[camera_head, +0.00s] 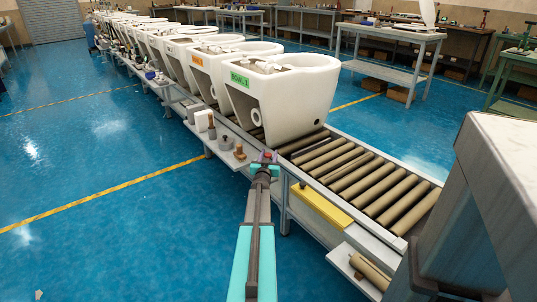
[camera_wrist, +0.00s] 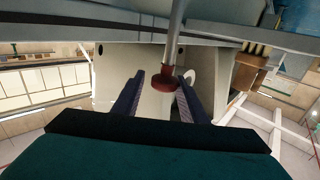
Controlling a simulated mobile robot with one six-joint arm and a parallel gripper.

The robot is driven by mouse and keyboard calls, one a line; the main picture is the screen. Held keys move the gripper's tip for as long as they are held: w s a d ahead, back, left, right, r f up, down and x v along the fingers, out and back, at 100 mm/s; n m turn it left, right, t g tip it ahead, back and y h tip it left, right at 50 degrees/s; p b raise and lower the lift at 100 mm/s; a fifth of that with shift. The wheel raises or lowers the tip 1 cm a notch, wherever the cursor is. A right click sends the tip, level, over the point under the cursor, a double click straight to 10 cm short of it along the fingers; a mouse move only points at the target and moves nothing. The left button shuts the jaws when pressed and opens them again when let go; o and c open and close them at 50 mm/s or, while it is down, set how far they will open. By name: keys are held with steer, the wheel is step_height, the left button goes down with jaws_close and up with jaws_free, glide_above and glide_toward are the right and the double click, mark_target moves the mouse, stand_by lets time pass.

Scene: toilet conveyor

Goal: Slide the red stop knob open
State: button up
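The red stop knob (camera_wrist: 164,80) sits on the end of a grey rod in the wrist view. In the head view only a small bit of the red knob (camera_head: 267,156) shows at my fingertips, beside the conveyor's near edge. My gripper (camera_wrist: 158,88) is open, with one dark finger on each side of the knob. The knob looks nearer the right finger, and I cannot tell whether it touches. My gripper (camera_head: 263,164) also shows in the head view, at the conveyor's side rail.
White toilets (camera_head: 280,90) stand in a row on the conveyor, the nearest labelled in green. Bare rollers (camera_head: 365,180) lie to its right. A yellow box (camera_head: 320,205) is on the conveyor's side, right of my arm. Small items stand on a side shelf (camera_head: 225,150). Blue floor (camera_head: 110,180) at left is clear.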

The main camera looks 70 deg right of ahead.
steer(key=shift+o, duration=0.5)
steer(key=shift+w, duration=0.15)
steer(key=shift+a, duration=0.1)
steer(key=shift+a, duration=0.35)
steer(key=p+v, duration=0.1)
steer(key=v, duration=1.2)
steer(key=shift+p, duration=0.35)
